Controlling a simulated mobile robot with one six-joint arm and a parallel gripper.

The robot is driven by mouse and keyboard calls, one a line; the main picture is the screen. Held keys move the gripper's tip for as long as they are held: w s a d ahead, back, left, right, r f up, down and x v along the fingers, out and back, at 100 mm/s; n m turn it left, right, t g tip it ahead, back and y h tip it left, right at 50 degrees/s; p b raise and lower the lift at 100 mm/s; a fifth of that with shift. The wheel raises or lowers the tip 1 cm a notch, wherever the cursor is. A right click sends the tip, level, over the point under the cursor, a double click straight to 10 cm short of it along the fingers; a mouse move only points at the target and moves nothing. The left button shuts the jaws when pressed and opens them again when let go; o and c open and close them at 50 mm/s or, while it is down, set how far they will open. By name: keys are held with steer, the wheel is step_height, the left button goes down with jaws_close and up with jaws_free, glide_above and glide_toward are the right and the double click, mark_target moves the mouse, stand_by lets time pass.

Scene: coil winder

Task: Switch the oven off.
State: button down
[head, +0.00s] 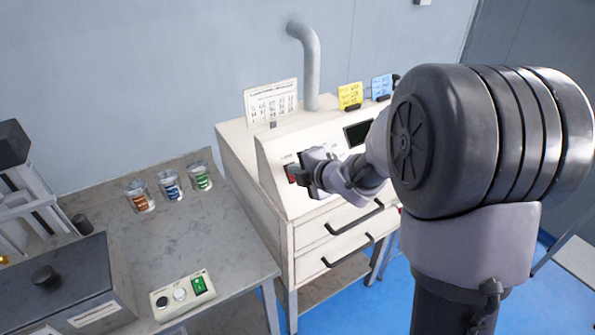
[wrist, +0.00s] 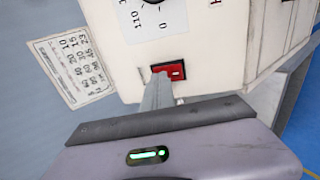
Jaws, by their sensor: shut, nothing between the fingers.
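The oven (head: 238,150) is a cream cabinet with a sloped control panel and two drawers with dark handles. Its red rocker switch (head: 291,173) is at the left of the panel; it also shows in the wrist view (wrist: 176,69), with a small pale mark on its right part. A white dial (wrist: 153,17) with numbers is beside the switch. My gripper (head: 300,178) is shut and empty, its fingertips right at the switch. In the wrist view the fingers cover part of the switch; I cannot tell whether they touch it or which way it is pressed.
A control box (head: 170,301) with a green switch (head: 200,285) sits on the grey bench (head: 185,240) at left, near several cups (head: 170,186) of coloured contents. A paper chart (head: 271,102) and note cards (head: 350,95) stand on the oven. A pipe (head: 311,70) rises behind.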

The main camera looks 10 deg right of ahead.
steer(key=shift+w+r+p, duration=0.1)
steer(key=shift+r+p, duration=0.6)
steer(key=shift+r, duration=0.05)
steer(key=shift+a, duration=0.1)
